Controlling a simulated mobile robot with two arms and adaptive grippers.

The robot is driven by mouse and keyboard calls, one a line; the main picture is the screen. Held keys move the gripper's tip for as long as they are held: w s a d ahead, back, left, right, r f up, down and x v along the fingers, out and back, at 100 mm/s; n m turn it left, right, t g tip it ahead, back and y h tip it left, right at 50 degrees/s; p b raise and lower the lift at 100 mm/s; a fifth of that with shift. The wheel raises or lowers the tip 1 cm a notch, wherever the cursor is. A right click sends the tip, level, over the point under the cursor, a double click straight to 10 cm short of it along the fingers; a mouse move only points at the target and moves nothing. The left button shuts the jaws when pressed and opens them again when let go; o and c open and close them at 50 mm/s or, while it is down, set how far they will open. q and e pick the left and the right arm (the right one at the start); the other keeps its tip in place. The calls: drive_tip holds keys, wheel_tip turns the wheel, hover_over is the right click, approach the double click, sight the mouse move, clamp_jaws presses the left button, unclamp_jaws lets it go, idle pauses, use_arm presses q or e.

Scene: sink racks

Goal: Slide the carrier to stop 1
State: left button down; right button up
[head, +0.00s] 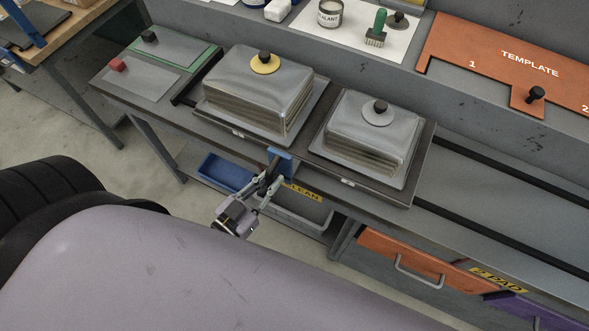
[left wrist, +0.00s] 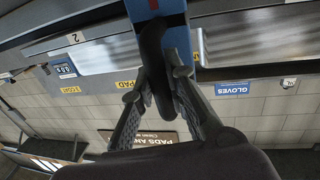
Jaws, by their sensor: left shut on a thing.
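The carrier (head: 424,162) is a dark flat plate on black rails along the bench. It bears two grey metal boxes side by side: the left box (head: 240,85) has a black knob on a yellow disc, and the right box (head: 345,125) has a black knob on a grey disc. A blue bracket (head: 281,161) with a dark handle (left wrist: 155,65) sits at the carrier's front edge. My left gripper (head: 266,187) is shut on this handle; the left wrist view shows its fingers (left wrist: 157,78) on both sides. My right gripper is not in view.
Black rails (head: 510,229) run clear to the right of the carrier. A green-edged plate (head: 178,50) lies at the left end. An orange template (head: 490,55) marked 1 and 2 lies on the back ledge. Below are a blue bin (head: 224,172) and an orange drawer (head: 415,262).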

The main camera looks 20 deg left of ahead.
use_arm(q)
drive_tip(key=a, duration=0.8)
drive_tip(key=shift+w, duration=0.2)
drive_tip(key=c, duration=1.6)
unclamp_jaws()
drive_tip(key=shift+a, duration=0.2)
drive_tip(key=shift+o, duration=0.2)
drive_tip(key=shift+d, duration=0.1)
drive_tip(key=v, duration=1.2)
